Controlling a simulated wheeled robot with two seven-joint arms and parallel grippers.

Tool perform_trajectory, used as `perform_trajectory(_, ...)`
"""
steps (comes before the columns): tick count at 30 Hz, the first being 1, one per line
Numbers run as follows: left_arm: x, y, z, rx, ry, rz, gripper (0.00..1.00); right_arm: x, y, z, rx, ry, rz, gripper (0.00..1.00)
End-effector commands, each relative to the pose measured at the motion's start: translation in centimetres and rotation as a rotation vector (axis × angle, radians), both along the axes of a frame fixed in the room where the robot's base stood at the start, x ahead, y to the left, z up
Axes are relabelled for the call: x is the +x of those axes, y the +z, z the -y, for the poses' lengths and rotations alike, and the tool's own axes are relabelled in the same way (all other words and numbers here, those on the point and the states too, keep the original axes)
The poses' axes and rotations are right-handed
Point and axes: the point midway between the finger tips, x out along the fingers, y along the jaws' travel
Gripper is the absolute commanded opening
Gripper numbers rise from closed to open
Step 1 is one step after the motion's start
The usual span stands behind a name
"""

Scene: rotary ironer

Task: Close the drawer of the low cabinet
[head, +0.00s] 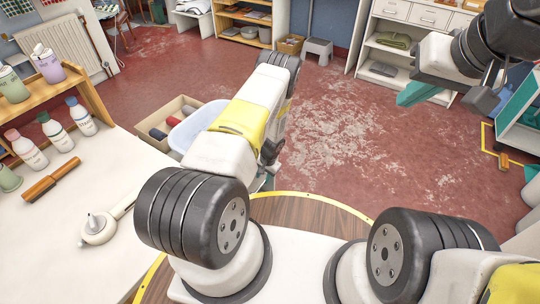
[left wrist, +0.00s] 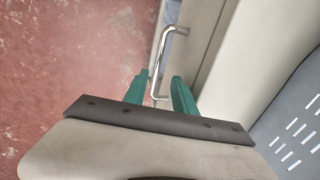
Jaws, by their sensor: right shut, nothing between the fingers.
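In the left wrist view, a pale drawer front (left wrist: 209,50) carries a shiny metal bar handle (left wrist: 181,31). I take this to be the low cabinet's drawer; how far it stands open is unclear. My left gripper (left wrist: 162,80) is open, with its green fingers apart on either side of the handle's near end. I cannot tell whether they touch it. In the head view, my left arm hides the drawer and most of that gripper. My right gripper (head: 418,94) is shut and empty, raised at the upper right, far from the drawer.
A pale blue tub (head: 190,130) and a cardboard box (head: 172,108) stand left of my left arm. A white table (head: 60,235) with bottles fills the left side. A grey slotted surface (left wrist: 298,125) is at the wrist view's right. Red floor ahead is clear.

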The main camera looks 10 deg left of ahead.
Motion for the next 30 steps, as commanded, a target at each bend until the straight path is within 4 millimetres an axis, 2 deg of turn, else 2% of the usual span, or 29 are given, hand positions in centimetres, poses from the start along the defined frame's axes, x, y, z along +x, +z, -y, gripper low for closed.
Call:
perform_trajectory(3, -0.1, 2.2, 0.4, 0.0, 0.0, 0.002, 0.32, 0.0, 0.0, 0.0, 0.0, 0.0, 0.0, 0.0)
perform_trajectory(9, -0.3, 4.1, 0.6, 0.001, 0.001, 0.001, 0.32, 0.0, 0.0, 0.0, 0.0, 0.0, 0.0, 0.0)
perform_trajectory(26, -0.1, 4.6, 0.7, 0.0, 0.003, 0.003, 0.32, 0.0, 0.0, 0.0, 0.0, 0.0, 0.0, 0.0)
perform_trajectory(29, 0.6, 6.3, 0.8, -0.007, 0.017, 0.015, 0.32, 0.0, 0.0, 0.0, 0.0, 0.0, 0.0, 0.0)
perform_trajectory(30, 1.1, 7.6, 0.8, -0.011, 0.028, 0.024, 0.32, 0.0, 0.0, 0.0, 0.0, 0.0, 0.0, 0.0)
